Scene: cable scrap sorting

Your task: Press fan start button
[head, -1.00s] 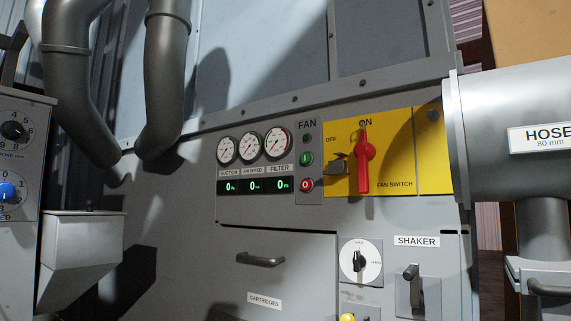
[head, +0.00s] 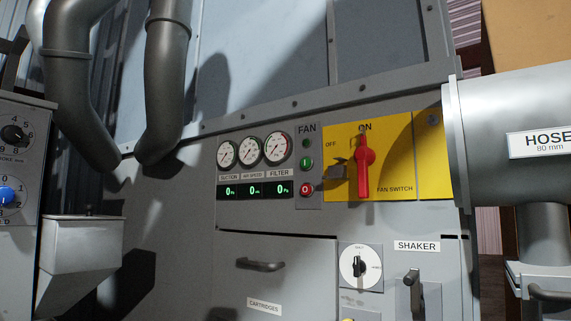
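The FAN strip (head: 308,128) is on the grey cabinet front in the head view. It carries a small dark indicator (head: 306,143), a green start button marked I (head: 306,163) below it, and a red button marked O (head: 306,189) at the bottom. The indicator looks unlit. The red fan switch handle (head: 365,173) on the yellow plate (head: 398,160), right of the buttons, is vertical with its upper end at ON. My gripper is not in view, and nothing covers the green button.
Gauges (head: 250,150) and green displays reading 0 (head: 255,190) are left of the buttons. A large hose pipe (head: 510,110) juts out at the right. A drawer handle (head: 260,265), the shaker lever (head: 412,278) and a rotary knob (head: 360,267) lie below.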

